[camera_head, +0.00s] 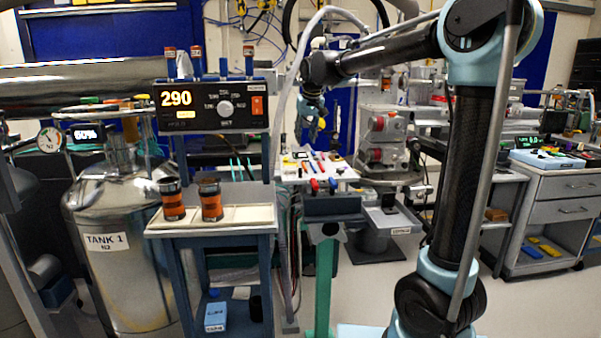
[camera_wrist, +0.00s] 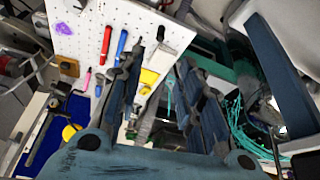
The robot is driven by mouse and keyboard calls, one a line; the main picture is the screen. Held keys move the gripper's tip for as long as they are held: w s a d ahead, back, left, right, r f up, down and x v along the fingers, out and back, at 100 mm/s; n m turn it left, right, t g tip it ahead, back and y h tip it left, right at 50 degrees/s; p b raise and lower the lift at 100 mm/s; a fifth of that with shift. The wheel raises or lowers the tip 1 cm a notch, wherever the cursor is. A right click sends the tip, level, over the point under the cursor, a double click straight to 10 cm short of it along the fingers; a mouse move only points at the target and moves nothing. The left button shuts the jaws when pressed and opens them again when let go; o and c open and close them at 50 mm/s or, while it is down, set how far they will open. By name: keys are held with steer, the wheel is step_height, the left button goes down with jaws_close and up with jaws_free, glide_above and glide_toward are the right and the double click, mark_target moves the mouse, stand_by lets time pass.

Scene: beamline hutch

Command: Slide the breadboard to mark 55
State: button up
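The breadboard (camera_head: 322,175) is a white board with small holes, at the middle of the head view. Small red, blue and other coloured tools lie on it. It also fills the upper left of the wrist view (camera_wrist: 184,38), tilted by the camera angle. My gripper (camera_head: 311,128) hangs above the breadboard's far part in the head view. In the wrist view my gripper's two dark fingers (camera_wrist: 166,72) stand apart with nothing held between them. I cannot tell the height between fingers and board. No mark reading 55 is legible.
A cart (camera_head: 210,232) with two orange-banded cylinders and a controller (camera_head: 217,105) reading 290 stands left of the breadboard. A steel tank (camera_head: 112,250) is farther left. A drawer cabinet (camera_head: 560,200) stands at the right. Some floor shows between the bench and the cabinet.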

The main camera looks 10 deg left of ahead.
mark_target(300, 169)
steer(key=x, duration=1.7)
steer(key=shift+d+f, duration=0.1)
steer(key=shift+d, duration=0.05)
jaws_close()
